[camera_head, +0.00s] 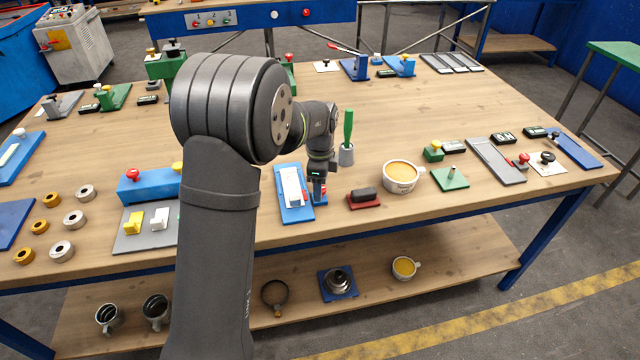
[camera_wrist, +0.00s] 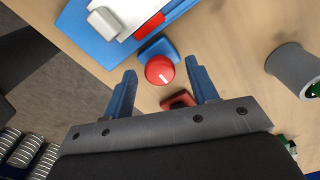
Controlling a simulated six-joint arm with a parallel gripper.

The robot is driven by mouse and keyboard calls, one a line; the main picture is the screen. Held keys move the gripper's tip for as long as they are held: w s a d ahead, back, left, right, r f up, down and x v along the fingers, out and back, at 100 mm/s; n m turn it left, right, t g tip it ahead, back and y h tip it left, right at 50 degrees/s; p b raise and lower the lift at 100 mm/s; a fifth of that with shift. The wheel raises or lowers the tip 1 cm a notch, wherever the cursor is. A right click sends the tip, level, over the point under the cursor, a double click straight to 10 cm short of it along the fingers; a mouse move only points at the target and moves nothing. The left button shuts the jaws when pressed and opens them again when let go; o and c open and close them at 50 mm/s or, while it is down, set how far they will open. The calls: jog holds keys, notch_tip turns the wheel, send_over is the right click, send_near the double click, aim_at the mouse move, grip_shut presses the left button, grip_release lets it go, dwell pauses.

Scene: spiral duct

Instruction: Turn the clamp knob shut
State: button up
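The clamp knob (camera_wrist: 159,71) is round and red with a short white mark on top. In the wrist view it sits between the two blue fingers of my gripper (camera_wrist: 160,68), with a visible gap on each side. My gripper is open and points down at the knob. A blue clamp part (camera_wrist: 156,49) shows just beyond the knob. Beside it is the blue board (camera_wrist: 75,25) with a white plate, a pale grey block and a red strip.
A grey cup (camera_head: 346,156) with a green-handled tool stands right of my gripper. A dark block on a red base (camera_head: 364,202) and a mug (camera_head: 401,178) are further right. The table's front edge is close.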

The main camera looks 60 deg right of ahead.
notch_tip(320, 180, up, 17)
jog(key=shift+r, duration=0.2)
dwell(0.4)
dwell(0.5)
notch_tip(320, 180, down, 18)
jog(key=shift+r, duration=0.25)
dwell(0.3)
jog(key=shift+r, duration=0.1)
